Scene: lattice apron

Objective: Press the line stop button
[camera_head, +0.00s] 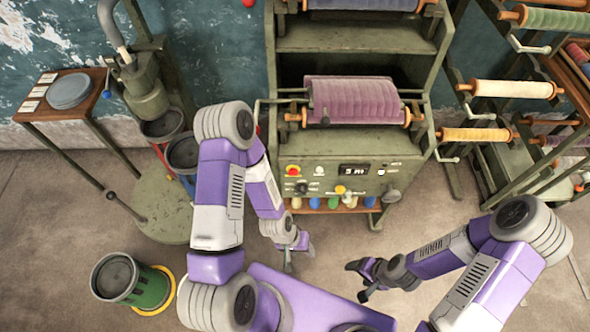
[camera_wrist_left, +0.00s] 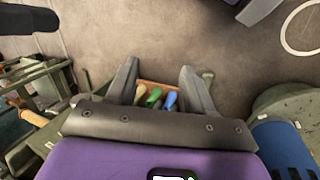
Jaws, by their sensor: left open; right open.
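A red button on a yellow base (camera_head: 293,170) sits at the upper left of the green machine's front control panel (camera_head: 335,180). I take it as the line stop button, though its label is too small to read. My left gripper (camera_head: 298,259) is open and empty, below the panel in the picture and apart from the button. In the left wrist view its two fingers (camera_wrist_left: 160,75) are spread, with a small shelf of coloured items seen between them. The button cannot be made out in that view. My right gripper (camera_head: 356,281) is open and empty, farther right and lower.
The panel also has a dark knob (camera_head: 302,188), a yellow button (camera_head: 340,189) and a display (camera_head: 354,170). A purple roll (camera_head: 350,100) lies above it. A green bin (camera_head: 130,285) stands at lower left. Racks with rolls (camera_head: 510,89) stand right. Floor before the machine is clear.

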